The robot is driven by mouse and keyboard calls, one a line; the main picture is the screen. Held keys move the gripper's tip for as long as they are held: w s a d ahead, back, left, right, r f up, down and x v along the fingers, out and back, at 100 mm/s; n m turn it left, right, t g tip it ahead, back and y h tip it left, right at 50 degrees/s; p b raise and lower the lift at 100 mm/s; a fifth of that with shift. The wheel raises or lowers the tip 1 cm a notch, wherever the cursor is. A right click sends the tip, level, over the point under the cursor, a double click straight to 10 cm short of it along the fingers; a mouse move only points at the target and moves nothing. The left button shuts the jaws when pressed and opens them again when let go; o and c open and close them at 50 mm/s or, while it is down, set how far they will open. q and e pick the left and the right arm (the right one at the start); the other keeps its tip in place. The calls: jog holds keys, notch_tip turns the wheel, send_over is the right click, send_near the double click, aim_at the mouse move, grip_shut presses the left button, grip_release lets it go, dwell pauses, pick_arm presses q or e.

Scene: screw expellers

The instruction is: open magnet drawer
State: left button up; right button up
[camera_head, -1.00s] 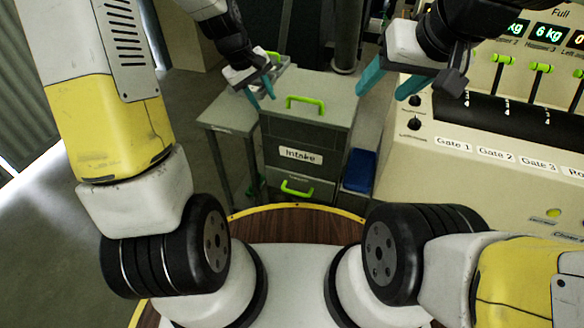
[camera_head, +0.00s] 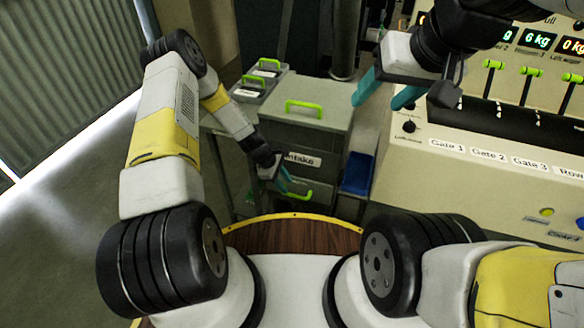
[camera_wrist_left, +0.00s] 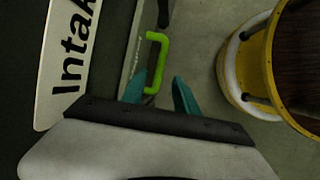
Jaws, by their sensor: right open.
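A grey cabinet (camera_head: 308,138) has a green handle (camera_head: 304,106) on top and a front label reading "Intake" (camera_head: 303,159). Below the label is a lower drawer front with a green handle (camera_head: 292,195); no label with the word magnet is readable. My left gripper (camera_head: 285,180) is at this lower handle, with its teal fingers apart. In the left wrist view the green handle (camera_wrist_left: 163,55) lies just beyond the open fingers (camera_wrist_left: 160,88), its near end between them; contact cannot be told. My right gripper (camera_head: 385,92) is open and empty, right of the cabinet top.
Small grey boxes with green handles (camera_head: 266,72) stand on a side table left of the cabinet. A blue bin (camera_head: 357,172) is to the cabinet's right. A control panel (camera_head: 500,150) with gate labels and green levers fills the right. Open floor lies at left.

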aim_at(294, 195)
pick_arm(q)
jog(key=x, duration=0.6)
jog(key=shift+f, duration=0.15)
jog(key=shift+c, duration=0.3)
grip_shut()
dwell(1.0)
